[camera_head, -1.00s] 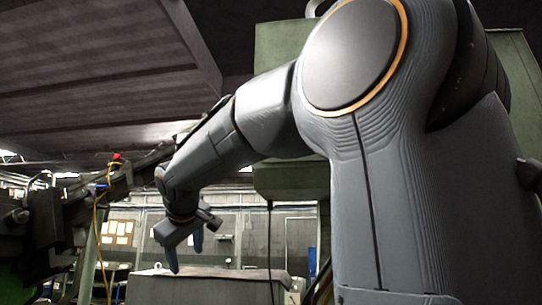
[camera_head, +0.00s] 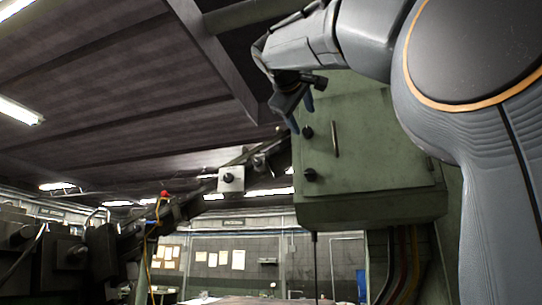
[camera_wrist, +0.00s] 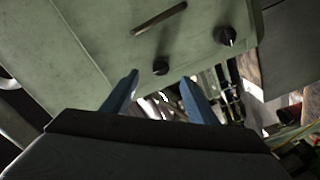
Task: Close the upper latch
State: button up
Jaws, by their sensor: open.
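The green cabinet (camera_head: 385,150) has two black knob-like latches near the left edge of its front, one above the other. The upper latch (camera_head: 307,132) is just below my gripper (camera_head: 301,115), and the lower latch (camera_head: 310,175) is further down. My gripper is open and empty, its blue fingers pointing down; no contact with the latch is visible. In the wrist view, two black knobs, one nearer the fingertips (camera_wrist: 161,67) and one to the right (camera_wrist: 226,36), show beyond my gripper (camera_wrist: 160,78). I cannot tell which knob there is the upper one.
A slim bar handle (camera_head: 334,139) stands on the cabinet front, right of the latches. Dark machinery (camera_head: 75,250) with a red-topped part and a yellow cable is at lower left. A grey box (camera_head: 231,179) sits on a sloping beam left of the cabinet. Cables hang below the cabinet.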

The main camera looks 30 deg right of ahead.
aim_at(307, 129)
jog(key=p+x, duration=0.3)
jog(key=x, duration=0.4)
jog(key=shift+w+d+r, duration=0.1)
jog(key=shift+d, duration=0.05)
jog(key=m, duration=0.3)
jog(key=shift+w+f+m, duration=0.15)
jog(key=shift+f+m, duration=0.05)
jog(key=shift+m, duration=0.1)
jog(key=m, duration=0.2)
jog(key=shift+m+b, duration=0.3)
jog(key=shift+b, duration=0.05)
jog(key=shift+f+m+b, duration=0.15)
jog(key=shift+m+b, duration=0.35)
jog(key=shift+b, duration=0.15)
jog(key=shift+w+m+b, duration=0.1)
jog(key=shift+m+b, duration=0.35)
jog(key=shift+m, duration=0.15)
jog(key=shift+m+b, duration=0.75)
jog(key=shift+m, duration=0.65)
